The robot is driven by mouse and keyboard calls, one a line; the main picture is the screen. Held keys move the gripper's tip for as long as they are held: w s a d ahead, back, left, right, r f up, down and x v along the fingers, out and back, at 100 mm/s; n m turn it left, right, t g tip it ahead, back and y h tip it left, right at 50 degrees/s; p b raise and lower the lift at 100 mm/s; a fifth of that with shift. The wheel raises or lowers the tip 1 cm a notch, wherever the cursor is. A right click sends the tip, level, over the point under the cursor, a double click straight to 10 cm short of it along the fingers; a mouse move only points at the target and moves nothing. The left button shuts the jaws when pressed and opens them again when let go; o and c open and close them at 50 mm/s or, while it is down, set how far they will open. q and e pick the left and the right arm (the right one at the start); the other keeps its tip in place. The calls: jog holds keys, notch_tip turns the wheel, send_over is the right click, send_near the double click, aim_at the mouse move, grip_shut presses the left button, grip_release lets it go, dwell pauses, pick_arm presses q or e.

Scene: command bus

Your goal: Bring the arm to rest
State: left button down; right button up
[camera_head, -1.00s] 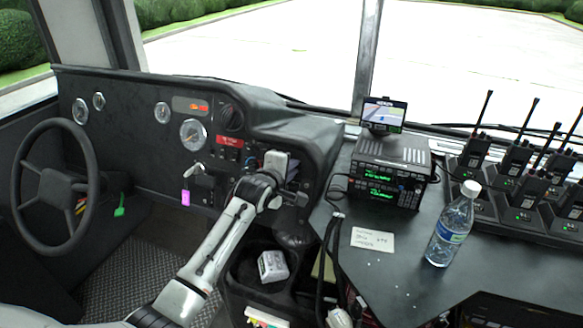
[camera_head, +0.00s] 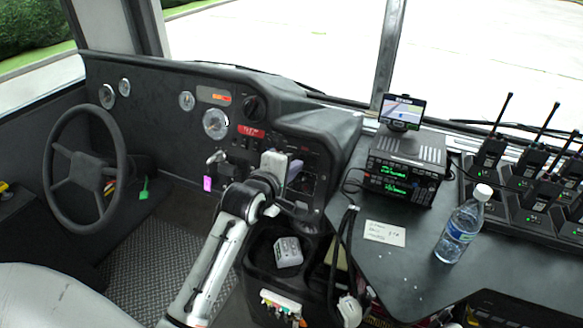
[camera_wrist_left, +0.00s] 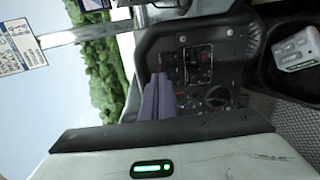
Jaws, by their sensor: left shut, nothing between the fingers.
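My left arm comes in from the bottom in the head view. Its gripper (camera_head: 295,172) is in front of the right part of the dashboard (camera_head: 235,140), above the console bin. The purple-grey fingers are together with nothing between them. In the left wrist view the shut fingers (camera_wrist_left: 157,98) point toward a black switch panel (camera_wrist_left: 200,65); I cannot tell the exact gap. My right gripper is not in view.
A steering wheel (camera_head: 85,172) is at left. A grey-white device (camera_head: 288,252) lies in the console bin below my arm. A radio (camera_head: 403,165), a water bottle (camera_head: 462,225), a paper note (camera_head: 385,233) and several walkie-talkies (camera_head: 530,195) in chargers occupy the right counter.

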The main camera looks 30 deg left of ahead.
pick_arm(q)
jog(key=shift+s+d+r, duration=0.1)
jog(key=shift+s+r, duration=0.2)
jog(key=shift+s, duration=0.35)
jog(key=s+d+f+m+g+h, duration=0.1)
jog(key=s+d+f+m, duration=0.4)
jog(key=s+f+m, duration=0.2)
jog(key=s+d+f+m+g+h, duration=0.1)
jog(key=s+d+f+m, duration=0.4)
jog(key=s+f, duration=0.5)
jog(key=s+d+f+m+g+h, duration=0.2)
jog(key=s+d+f+m, duration=0.3)
jog(key=s+f+m, duration=0.3)
jog(key=s+m, duration=0.1)
jog(key=s, duration=0.3)
jog(key=shift+d+f+m+g, duration=0.25)
jog(key=shift+m+g, duration=0.05)
jog(key=shift+g, duration=0.1)
